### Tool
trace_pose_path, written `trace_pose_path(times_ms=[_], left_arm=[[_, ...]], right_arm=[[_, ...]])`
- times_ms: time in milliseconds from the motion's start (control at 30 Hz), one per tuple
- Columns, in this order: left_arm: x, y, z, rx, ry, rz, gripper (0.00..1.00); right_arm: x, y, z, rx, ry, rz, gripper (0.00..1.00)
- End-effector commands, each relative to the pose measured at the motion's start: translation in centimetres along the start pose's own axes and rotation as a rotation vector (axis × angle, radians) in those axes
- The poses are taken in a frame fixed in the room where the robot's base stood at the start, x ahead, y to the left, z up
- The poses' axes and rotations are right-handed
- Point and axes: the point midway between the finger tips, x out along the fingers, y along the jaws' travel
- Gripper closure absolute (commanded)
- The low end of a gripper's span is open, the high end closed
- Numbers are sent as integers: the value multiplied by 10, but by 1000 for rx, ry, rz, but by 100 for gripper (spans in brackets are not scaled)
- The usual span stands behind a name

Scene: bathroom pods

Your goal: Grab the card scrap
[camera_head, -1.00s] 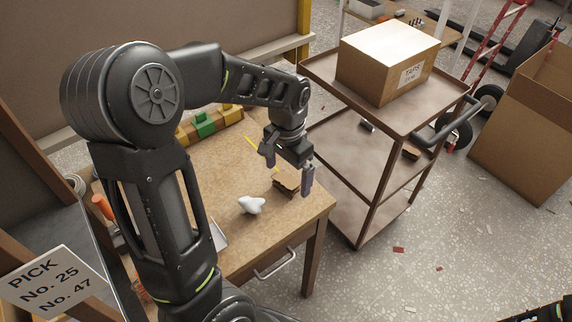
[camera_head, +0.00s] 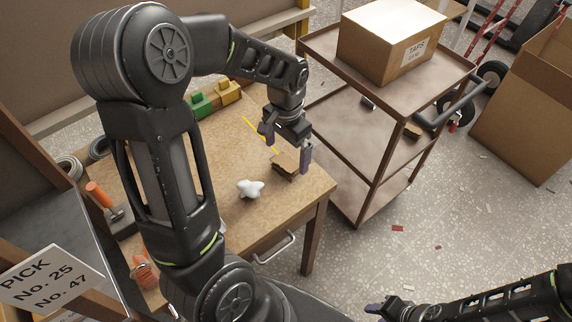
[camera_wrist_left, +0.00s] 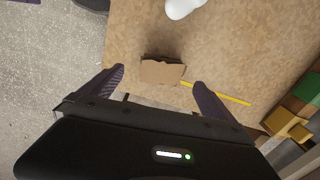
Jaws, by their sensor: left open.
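The card scrap (camera_head: 285,162) is a small brown piece of cardboard with a ragged edge, near the right end of the wooden table. In the left wrist view the card scrap (camera_wrist_left: 162,71) lies ahead of my fingers, roughly midway between them. My left gripper (camera_head: 285,145) is open, its dark purple fingers above the table near the scrap. In the left wrist view the open gripper (camera_wrist_left: 158,82) shows a finger on each side, with nothing held. My right gripper (camera_head: 382,308) shows at the bottom, low over the floor; its jaw opening is unclear.
A yellow pencil (camera_head: 257,133) lies beside the scrap. A white lumpy object (camera_head: 250,188) sits nearby on the table (camera_head: 300,198). Green and yellow blocks (camera_head: 203,103) stand at the back. A brown cart (camera_head: 352,150) carrying a cardboard box (camera_head: 385,48) stands close on the right.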

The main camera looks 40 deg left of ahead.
Motion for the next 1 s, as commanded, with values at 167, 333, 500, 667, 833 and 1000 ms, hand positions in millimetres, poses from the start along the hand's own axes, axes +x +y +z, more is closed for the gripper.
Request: trace_pose_path(times_ms=[167,333,500,667,833,1000], left_arm=[[2,0,0,0,-1,0,0],[18,-2,0,1,-5,1,0],[44,-3,0,0,-4,1,0],[52,-3,-1,0,0,0,0],[52,-3,-1,0,0,0,0],[52,-3,-1,0,0,0,0]], right_arm=[[-1,0,0,0,0,0,64],[-6,-2,1,1,-2,1,64],[-9,-3,1,2,-3,3,64],[-10,-3,1,2,-3,4,64],[-9,-3,1,2,-3,4,64],[-9,-3,1,2,-3,3,64]])
